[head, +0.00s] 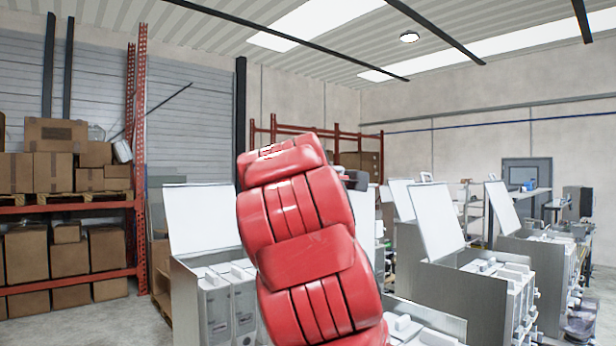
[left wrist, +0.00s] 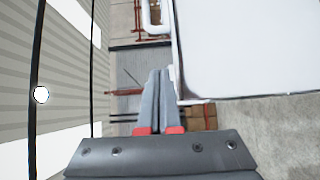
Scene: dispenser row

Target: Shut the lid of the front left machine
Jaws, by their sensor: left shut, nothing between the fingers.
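Several grey machines with white lids stand in the head view. The machine at the left (head: 215,300) has its lid (head: 200,218) raised. Another raised lid (head: 364,215) shows partly behind my red left arm, above a machine (head: 425,322) at the bottom. I cannot tell which of these two is the front left machine. In the left wrist view my left gripper (left wrist: 160,75) is shut and empty, beside the edge of a large white lid (left wrist: 245,45) with a white handle (left wrist: 155,18). Whether they touch is unclear. My arm hides its fingers in the head view. My right gripper is not seen.
More machines with raised lids stand at the right (head: 470,285) and far right (head: 540,255). Red shelving (head: 140,170) with cardboard boxes (head: 55,170) stands at the left. Bare floor (head: 80,322) shows at the lower left.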

